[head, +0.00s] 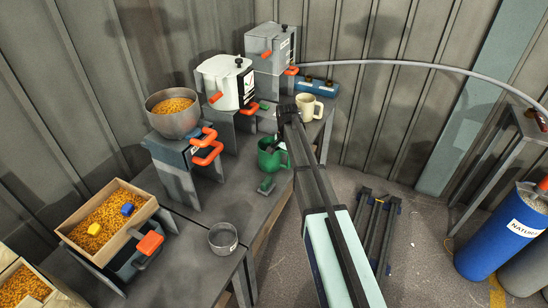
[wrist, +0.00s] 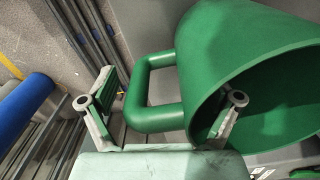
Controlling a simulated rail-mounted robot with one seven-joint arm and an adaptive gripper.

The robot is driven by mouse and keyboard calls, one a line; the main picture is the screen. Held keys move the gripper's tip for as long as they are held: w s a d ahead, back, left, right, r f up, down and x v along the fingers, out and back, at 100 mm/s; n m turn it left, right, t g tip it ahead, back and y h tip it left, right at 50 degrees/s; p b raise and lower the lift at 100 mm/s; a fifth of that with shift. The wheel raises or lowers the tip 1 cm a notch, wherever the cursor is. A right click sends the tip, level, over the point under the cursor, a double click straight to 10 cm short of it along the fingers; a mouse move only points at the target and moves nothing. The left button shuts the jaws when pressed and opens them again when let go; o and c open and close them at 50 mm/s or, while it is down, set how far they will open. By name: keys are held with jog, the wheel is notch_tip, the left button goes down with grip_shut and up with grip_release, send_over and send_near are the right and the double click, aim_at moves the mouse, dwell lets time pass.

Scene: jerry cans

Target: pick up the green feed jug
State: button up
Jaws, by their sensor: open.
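The green feed jug (head: 270,157) stands on the grey bench, partly behind my arm. In the wrist view the jug (wrist: 245,40) is large, with its open mouth facing the lower right and its squared loop handle (wrist: 140,95) pointing left. My gripper (wrist: 170,88) is open at the handle. The handle lies between the two fingers in the picture. The left finger is outside the handle; the right finger overlaps the jug's mouth, and I cannot tell whether it is inside or touches it. In the head view my gripper (head: 281,143) is at the jug's upper right, mostly hidden by the arm.
A cream mug (head: 308,106) stands behind the jug. White (head: 222,84) and grey (head: 270,48) jerry cans stand on raised blocks behind. A metal bowl of grain (head: 173,112) is to the left, a small metal cup (head: 223,238) in front. Blue cylinder (head: 497,237) stands right.

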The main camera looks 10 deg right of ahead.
jog(key=shift+f, duration=0.45)
jog(key=c, duration=1.2)
